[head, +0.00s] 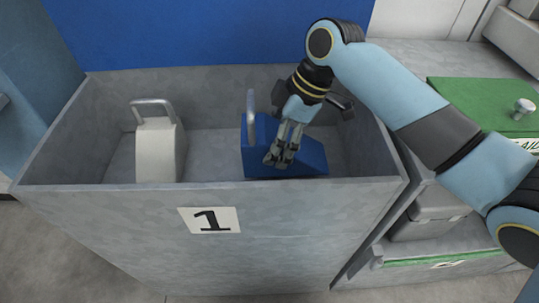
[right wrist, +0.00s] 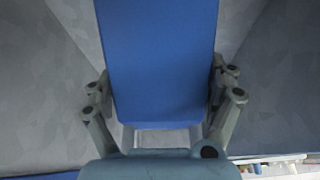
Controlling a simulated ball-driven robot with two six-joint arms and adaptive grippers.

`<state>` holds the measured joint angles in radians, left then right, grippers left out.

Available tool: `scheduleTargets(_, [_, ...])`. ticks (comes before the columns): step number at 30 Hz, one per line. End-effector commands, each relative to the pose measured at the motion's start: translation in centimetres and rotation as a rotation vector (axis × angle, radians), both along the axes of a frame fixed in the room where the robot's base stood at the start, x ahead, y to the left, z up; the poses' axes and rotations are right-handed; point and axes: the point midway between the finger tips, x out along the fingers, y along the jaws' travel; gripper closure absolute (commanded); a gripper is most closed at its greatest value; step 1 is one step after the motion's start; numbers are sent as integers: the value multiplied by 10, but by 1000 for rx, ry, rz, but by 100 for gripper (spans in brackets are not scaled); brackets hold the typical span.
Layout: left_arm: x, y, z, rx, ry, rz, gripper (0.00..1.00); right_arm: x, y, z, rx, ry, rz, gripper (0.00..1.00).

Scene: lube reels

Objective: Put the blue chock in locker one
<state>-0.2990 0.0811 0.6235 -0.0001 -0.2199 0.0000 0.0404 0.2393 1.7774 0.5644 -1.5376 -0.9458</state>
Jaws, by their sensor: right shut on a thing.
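The blue chock (head: 257,150) is a wedge with a grey handle on its tall left side. It is inside the open-topped grey locker one (head: 110,215), whose front bears a white label with a black 1. My right gripper (head: 282,157) reaches down into the locker and is shut on the chock. In the right wrist view the blue chock (right wrist: 158,60) fills the space between the two fingers. I cannot tell whether its underside touches the locker floor. My left gripper is not in view.
A whitish chock (head: 157,150) with a grey handle stands at the left inside the locker. The front and right walls rise around the chocks. A green-topped unit (head: 470,100) with a knob stands to the right, with a grey case (head: 428,213) in a bay below.

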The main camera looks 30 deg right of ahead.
Motion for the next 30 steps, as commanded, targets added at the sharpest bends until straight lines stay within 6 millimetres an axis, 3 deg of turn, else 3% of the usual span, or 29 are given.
scheduleTargets(11, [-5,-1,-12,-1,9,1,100,1,0,-39,2,-2,0,71])
scheduleTargets(21, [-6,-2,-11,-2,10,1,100,1,0,-41,1,-4,0,71])
scheduleTargets(22, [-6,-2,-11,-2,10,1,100,0,0,-42,0,-1,0,10])
scheduleTargets(24, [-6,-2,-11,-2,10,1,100,0,0,-42,0,-1,0,1])
scheduleTargets(30, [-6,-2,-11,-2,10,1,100,0,0,-42,0,-1,0,0])
